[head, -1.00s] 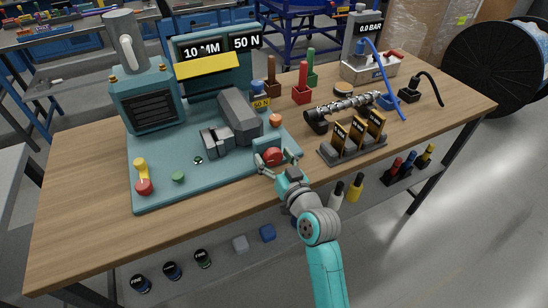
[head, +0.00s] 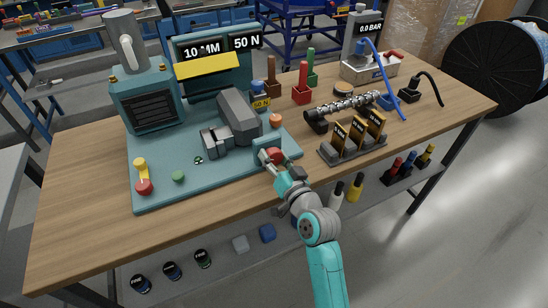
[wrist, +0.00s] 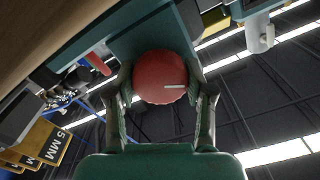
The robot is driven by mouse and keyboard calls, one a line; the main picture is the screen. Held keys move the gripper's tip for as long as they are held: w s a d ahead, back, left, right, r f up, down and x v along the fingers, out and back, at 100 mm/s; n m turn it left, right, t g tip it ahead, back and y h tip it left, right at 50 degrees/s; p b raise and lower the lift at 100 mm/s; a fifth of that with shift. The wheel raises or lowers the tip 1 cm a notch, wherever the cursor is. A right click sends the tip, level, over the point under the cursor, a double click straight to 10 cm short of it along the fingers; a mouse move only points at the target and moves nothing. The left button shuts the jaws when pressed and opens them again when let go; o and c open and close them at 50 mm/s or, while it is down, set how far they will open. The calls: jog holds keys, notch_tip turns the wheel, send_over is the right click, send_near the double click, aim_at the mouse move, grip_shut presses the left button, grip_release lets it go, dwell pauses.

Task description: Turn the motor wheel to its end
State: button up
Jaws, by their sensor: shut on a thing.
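The motor wheel is a red round knob (wrist: 160,77) with a white line on its face. In the wrist view the line points to the right, roughly level. It sits on the front of a teal block (head: 289,147) at the front right of the teal machine base. My gripper (head: 270,158) is at the wheel in the head view and covers part of it. In the wrist view its two fingers (wrist: 160,98) stand on the left and right sides of the wheel, closed on it.
The teal machine base (head: 150,200) carries a grey vice (head: 216,140), a green button (head: 178,176) and a red-and-yellow lever (head: 144,180). The wooden table's front left is bare.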

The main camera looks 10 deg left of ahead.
jog(key=m, duration=1.2)
jog(key=shift+f+m, duration=0.1)
jog(key=shift+m, duration=0.2)
dwell(0.4)
jog(key=o, duration=1.2)
jog(key=shift+c, duration=0.2)
jog(key=shift+s+d, duration=0.1)
jog(key=v, duration=1.1)
jog(key=shift+s+d, duration=0.25)
jog(key=shift+s, duration=0.05)
